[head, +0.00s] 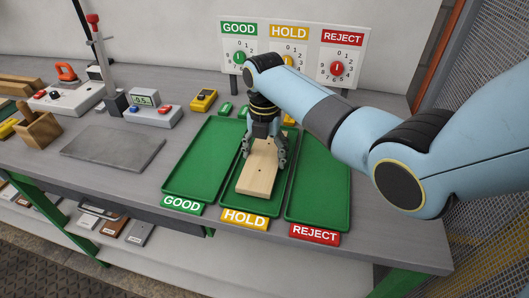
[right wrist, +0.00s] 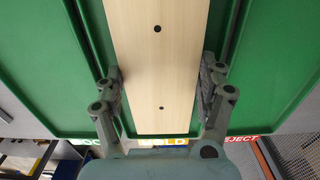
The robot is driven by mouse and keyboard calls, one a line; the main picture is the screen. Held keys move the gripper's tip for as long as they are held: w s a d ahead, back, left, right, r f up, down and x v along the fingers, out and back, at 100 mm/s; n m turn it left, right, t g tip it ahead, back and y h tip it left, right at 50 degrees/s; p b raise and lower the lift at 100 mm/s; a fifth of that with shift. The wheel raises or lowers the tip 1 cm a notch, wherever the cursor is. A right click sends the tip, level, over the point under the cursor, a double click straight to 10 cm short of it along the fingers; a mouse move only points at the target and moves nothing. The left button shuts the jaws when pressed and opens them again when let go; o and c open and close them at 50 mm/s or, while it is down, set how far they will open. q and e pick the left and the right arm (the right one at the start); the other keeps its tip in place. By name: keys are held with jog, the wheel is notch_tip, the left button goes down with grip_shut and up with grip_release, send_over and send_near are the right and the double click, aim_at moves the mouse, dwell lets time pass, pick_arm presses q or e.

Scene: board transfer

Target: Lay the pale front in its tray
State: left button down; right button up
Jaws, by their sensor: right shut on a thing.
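The pale front (head: 258,170) is a light wooden board with small dark holes. It lies lengthwise within the outline of the middle green tray (head: 252,206), the one labelled HOLD (head: 245,219). My right gripper (head: 263,155) is shut on the board across its width, from above. In the right wrist view the board (right wrist: 158,65) runs between the two fingers (right wrist: 162,95), one against each long edge. Whether the board touches the tray floor is hard to tell. My left gripper is not in view.
The GOOD tray (head: 200,150) at left and the REJECT tray (head: 318,195) at right are empty. A grey plate (head: 112,151) lies further left. A sign panel with dials (head: 290,50) stands behind. My right arm covers part of the back right.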

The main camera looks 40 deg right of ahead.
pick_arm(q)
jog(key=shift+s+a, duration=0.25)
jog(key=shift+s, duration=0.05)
pick_arm(e)
jog(key=shift+f, duration=0.35)
jog(key=o, duration=1.5)
notch_tip(320, 180, up, 12)
